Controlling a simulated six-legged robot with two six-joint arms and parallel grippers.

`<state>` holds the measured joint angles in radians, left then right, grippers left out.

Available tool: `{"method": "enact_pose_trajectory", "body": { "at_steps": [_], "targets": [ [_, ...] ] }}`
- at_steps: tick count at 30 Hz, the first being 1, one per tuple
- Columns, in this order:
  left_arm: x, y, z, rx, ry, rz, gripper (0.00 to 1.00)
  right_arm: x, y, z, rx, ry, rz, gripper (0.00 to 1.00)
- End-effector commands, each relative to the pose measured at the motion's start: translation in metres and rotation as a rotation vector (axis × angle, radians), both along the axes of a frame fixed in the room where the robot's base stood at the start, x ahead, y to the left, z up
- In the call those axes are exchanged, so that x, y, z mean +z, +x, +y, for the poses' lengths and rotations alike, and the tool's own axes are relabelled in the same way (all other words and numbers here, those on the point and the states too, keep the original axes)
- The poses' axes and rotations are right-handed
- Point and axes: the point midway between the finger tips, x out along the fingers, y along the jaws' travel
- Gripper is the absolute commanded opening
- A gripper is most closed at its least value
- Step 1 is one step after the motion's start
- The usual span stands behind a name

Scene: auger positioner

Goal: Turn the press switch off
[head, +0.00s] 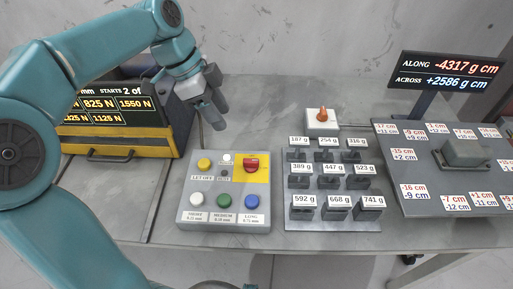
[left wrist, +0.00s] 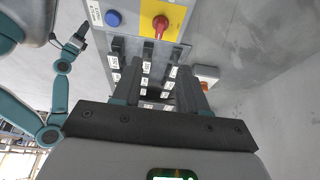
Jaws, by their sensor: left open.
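A red rotary switch (head: 250,164) sits on a yellow plate at the upper right of the grey button box (head: 184,215). It also shows near the top of the left wrist view (left wrist: 160,24). A second switch, an orange knob (head: 322,116) on a small white box, stands behind the weights. I cannot tell from labels which one is the press switch. My left gripper (head: 217,112) is open and empty, above and behind the button box, apart from both switches. My right gripper (left wrist: 79,38) shows small at the left of the left wrist view; its jaws are unclear.
Several labelled grey weights stand on a rack (head: 335,222) right of the button box. A black and yellow display unit (head: 130,140) is at the left. A board with labelled cards (head: 400,170) and a tilted readout (head: 450,72) are at the right. Bare table lies behind the box.

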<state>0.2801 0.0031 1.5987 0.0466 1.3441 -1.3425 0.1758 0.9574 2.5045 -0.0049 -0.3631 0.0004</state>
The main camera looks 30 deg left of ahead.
Motion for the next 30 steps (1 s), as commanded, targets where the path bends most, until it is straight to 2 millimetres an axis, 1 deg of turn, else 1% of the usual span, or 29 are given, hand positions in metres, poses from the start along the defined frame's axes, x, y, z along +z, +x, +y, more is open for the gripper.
{"method": "enact_pose_trajectory", "body": {
  "at_steps": [2,5,8,18,21,25,30],
  "targets": [
    [-0.001,-0.002,0.000,0.000,0.000,0.000,0.43,0.000,0.000,0.000,0.000,0.000,0.000,0.43],
    [-0.008,-0.004,-0.003,-0.001,-0.001,0.002,0.43,-0.002,0.000,0.000,0.000,0.000,0.000,0.43],
    [-0.024,-0.003,-0.008,-0.002,-0.001,0.002,0.43,-0.006,0.000,0.000,0.000,0.000,0.001,0.43],
    [-0.099,0.011,-0.036,-0.003,-0.001,0.004,0.43,-0.017,0.000,0.000,0.000,0.000,0.001,0.43],
    [-0.118,0.016,-0.043,-0.003,-0.001,0.004,0.43,-0.020,0.000,0.000,0.000,0.000,0.000,0.43],
    [-0.137,0.022,-0.050,-0.002,0.000,0.003,0.43,-0.022,0.000,0.000,0.000,0.000,0.000,0.43],
    [-0.149,0.027,-0.054,0.000,0.000,0.000,0.43,-0.023,0.000,0.000,0.000,0.000,0.000,0.43]
  ]
}}
